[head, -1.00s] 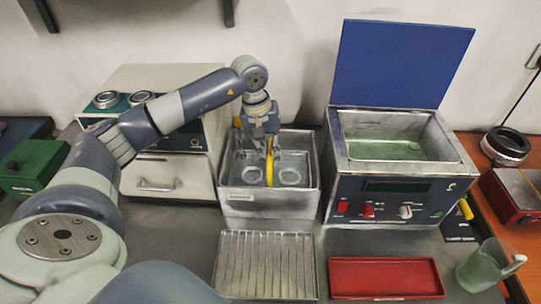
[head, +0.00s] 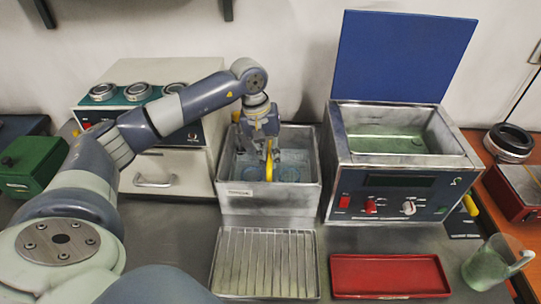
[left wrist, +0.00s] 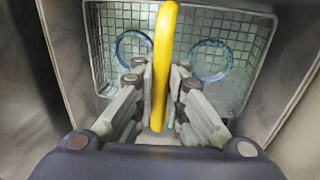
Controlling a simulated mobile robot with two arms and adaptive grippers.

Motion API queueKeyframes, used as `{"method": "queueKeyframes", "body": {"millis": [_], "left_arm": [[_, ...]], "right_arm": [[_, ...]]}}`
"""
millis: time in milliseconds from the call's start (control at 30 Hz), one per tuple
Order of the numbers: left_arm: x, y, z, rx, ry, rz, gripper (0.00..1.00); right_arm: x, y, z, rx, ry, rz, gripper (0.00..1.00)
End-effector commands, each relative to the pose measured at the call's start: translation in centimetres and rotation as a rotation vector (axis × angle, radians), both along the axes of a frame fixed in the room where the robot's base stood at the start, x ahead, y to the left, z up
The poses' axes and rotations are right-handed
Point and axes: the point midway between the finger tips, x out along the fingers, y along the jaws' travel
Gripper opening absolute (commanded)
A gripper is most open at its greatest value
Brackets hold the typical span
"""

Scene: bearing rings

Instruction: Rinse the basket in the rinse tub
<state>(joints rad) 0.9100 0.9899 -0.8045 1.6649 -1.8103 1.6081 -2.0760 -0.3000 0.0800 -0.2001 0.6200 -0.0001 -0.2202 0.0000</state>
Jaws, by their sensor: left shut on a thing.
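The rinse tub (head: 292,203) is a grey metal tub at the middle of the bench. The wire mesh basket (left wrist: 222,27) is inside it, with its yellow handle (head: 269,163) upright. Two rings, one left (left wrist: 133,47) and one right (left wrist: 209,60), lie in the basket on either side of the handle. They look bluish, as if under water. My left gripper (left wrist: 157,85) points down into the tub and is shut on the yellow handle. It hides part of the basket in the head view. My right gripper is not in view.
A cleaner (head: 335,170) with a raised blue lid (head: 403,55) stands close right of the tub. A ribbed metal tray (head: 265,262) and red tray (head: 388,276) lie in front. A glass jug (head: 487,265) is at front right. A cabinet with round tops (head: 165,182) stands left.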

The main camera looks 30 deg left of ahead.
Motion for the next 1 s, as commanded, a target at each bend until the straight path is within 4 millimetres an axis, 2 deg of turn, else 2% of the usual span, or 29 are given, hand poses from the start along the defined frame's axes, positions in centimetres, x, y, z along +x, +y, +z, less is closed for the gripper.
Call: {"method": "queueKeyframes", "body": {"millis": [33, 167, 400, 533, 667, 1000], "left_arm": [[-0.2, -0.1, -0.5, 0.0, 0.01, -0.002, 0.0], [-0.2, -0.1, -0.3, 0.0, 0.012, -0.002, 0.0], [-0.2, -0.1, 2.3, 0.0, 0.008, -0.001, 0.0], [-0.1, 0.0, 3.7, 0.011, 0.008, 0.0, 0.0], [-0.3, -0.1, 4.3, 0.013, 0.013, -0.001, 0.0], [-0.2, -0.1, 6.6, 0.013, 0.011, 0.0, 0.0]], "right_arm": [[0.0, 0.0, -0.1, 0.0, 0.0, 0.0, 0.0], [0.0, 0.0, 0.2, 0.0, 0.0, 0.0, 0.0], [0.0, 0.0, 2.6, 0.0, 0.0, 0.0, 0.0], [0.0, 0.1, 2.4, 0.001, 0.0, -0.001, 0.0], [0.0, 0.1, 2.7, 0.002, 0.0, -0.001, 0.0], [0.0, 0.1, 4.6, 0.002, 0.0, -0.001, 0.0]]}}
